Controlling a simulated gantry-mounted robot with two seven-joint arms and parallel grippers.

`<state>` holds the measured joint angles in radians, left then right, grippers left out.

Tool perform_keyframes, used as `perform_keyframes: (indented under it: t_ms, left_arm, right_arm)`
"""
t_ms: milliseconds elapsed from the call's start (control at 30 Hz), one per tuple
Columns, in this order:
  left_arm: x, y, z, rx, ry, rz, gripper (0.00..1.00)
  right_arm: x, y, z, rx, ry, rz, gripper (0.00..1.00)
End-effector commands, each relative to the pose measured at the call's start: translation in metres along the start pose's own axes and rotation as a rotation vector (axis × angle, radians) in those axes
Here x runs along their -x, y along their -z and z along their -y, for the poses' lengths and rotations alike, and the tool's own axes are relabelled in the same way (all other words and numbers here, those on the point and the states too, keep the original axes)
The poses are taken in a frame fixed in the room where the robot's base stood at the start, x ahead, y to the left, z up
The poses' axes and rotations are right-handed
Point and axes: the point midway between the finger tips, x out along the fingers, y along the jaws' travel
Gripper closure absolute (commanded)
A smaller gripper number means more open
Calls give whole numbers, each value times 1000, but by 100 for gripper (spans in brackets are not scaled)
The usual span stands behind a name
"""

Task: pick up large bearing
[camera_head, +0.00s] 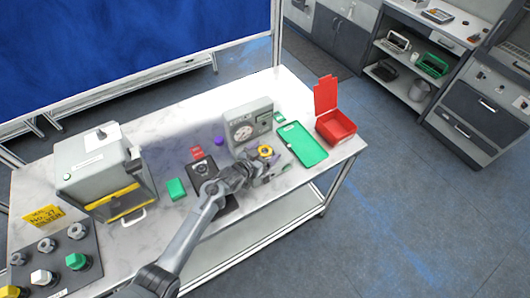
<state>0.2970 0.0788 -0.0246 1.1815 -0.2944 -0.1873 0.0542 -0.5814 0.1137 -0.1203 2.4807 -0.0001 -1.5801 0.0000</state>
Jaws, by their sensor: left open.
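My left gripper (266,174) reaches over the front of the white marble-topped table (160,222), its arm coming in from the lower left. It is open, and I see nothing held in it. A yellow ring-shaped part with a dark centre (265,151) lies just beyond the fingers; it is too small to tell whether it is the large bearing. I cannot tell whether the fingers touch anything. The wrist hides part of the table and of a dark device (201,168) beside it. My right gripper is not in view.
A grey machine with a dial (245,128) stands behind the gripper. To the right are a green tray (302,144) and an open red box (336,127). A green block (176,189), a grey-and-yellow machine (103,175) and a dark board of knobs (60,256) are left.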

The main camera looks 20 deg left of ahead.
Motion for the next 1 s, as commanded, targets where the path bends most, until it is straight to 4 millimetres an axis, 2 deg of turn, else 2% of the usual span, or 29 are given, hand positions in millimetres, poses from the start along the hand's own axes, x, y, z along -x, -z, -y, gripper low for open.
perform_keyframes:
  t_ms: [333, 767, 1000]
  left_arm:
    - [-4, 0, 0, 0, 0, 0, 5]
    - [-4, 0, 0, 0, 0, 0, 71]
    - [-4, 1, 0, 0, 0, -2, 72]
  right_arm:
    - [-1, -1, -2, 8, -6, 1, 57]
    - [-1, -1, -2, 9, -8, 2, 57]
    - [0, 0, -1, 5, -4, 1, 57]
